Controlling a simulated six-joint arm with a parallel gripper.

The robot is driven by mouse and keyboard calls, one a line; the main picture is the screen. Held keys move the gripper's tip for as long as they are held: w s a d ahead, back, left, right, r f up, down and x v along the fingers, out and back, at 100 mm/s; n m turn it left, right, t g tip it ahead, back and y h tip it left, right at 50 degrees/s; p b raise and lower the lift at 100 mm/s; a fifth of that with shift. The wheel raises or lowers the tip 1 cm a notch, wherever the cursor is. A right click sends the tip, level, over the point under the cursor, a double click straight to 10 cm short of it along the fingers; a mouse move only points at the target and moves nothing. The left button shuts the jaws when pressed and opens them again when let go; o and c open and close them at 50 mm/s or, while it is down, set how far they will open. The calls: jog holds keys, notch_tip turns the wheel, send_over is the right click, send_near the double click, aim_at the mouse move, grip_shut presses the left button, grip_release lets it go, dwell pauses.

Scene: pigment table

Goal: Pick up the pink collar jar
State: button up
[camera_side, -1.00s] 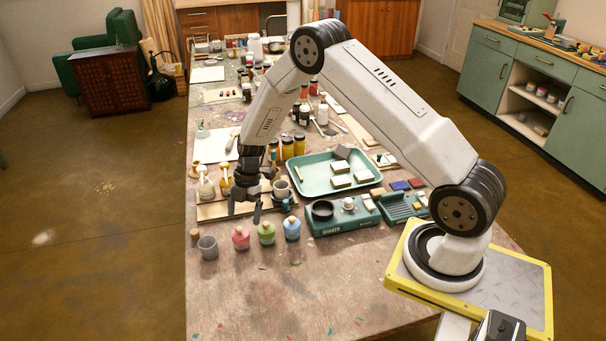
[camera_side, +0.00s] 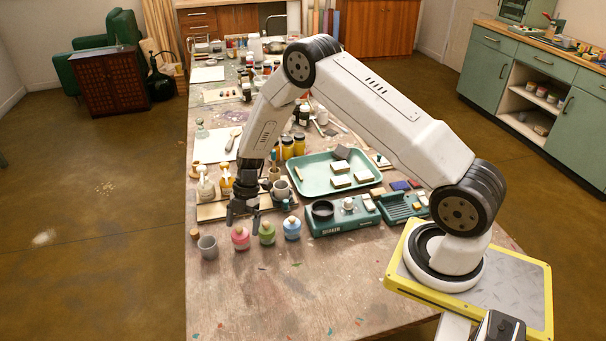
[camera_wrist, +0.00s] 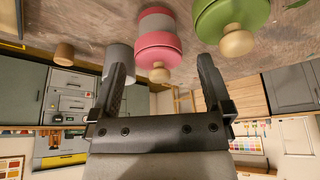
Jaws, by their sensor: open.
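The pink collar jar (camera_side: 240,238) stands upright on the table, a pink jar with a grey band and a pale round stopper. It is leftmost in a row with a green jar (camera_side: 267,233) and a blue jar (camera_side: 292,229). My gripper (camera_side: 242,222) is just above and behind it in the side view, apart from it as far as I can tell. In the wrist view the pink jar (camera_wrist: 158,40) appears upside down beyond the open fingers (camera_wrist: 165,75), between their tips and a little left of centre.
A grey cup (camera_side: 208,248) stands close to the left of the pink jar, with a small cork (camera_side: 195,233) behind it. The green jar is close on the right. Pump bottles (camera_side: 205,187) and a teal shaker (camera_side: 343,218) stand farther back. The table front is clear.

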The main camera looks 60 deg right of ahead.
aim_at(241, 238)
jog(key=shift+x, duration=2.4)
jog(key=shift+w+d, duration=0.1)
grip_shut()
jog(key=shift+r, duration=5)
jog(key=s+d+r+m+t, duration=0.1)
jog(key=s+d+m, duration=0.5)
jog(key=s+d, duration=0.9)
jog(key=d+t, duration=0.1)
jog(key=d, duration=0.2)
jog(key=shift+r, duration=0.4)
